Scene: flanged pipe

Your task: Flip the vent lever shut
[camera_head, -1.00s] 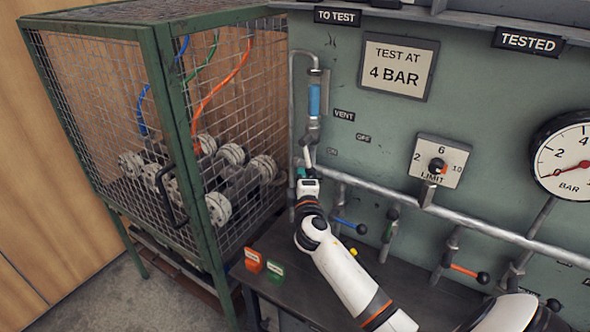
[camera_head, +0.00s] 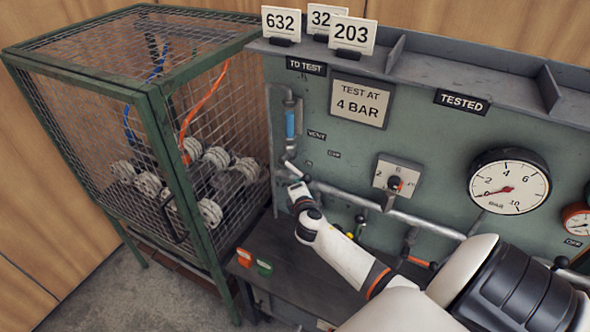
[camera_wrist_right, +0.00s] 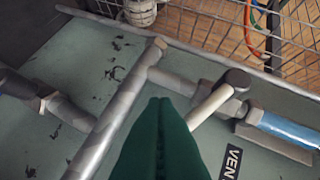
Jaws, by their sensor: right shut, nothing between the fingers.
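The vent lever (camera_wrist_right: 212,104) is a short pale bar with a dark rounded end, on the valve below the blue sight tube (camera_wrist_right: 285,130) in the right wrist view. In the head view the pale lever (camera_head: 290,169) shows just above my right gripper (camera_head: 297,183), beneath the tube (camera_head: 290,123). My right gripper is shut and empty. Its green fingers (camera_wrist_right: 163,105) lie beside the lever and cover part of it; I cannot tell whether they touch. The VENT label (camera_head: 317,134) is on the panel, with OFF (camera_head: 334,154) below it. My left gripper is not in view.
A wire-mesh cage (camera_head: 165,120) stands close to the lever's left. A sloping pipe (camera_head: 430,224) with several lever valves crosses the panel. A limit dial (camera_head: 394,183) and gauge (camera_head: 508,182) are to the right.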

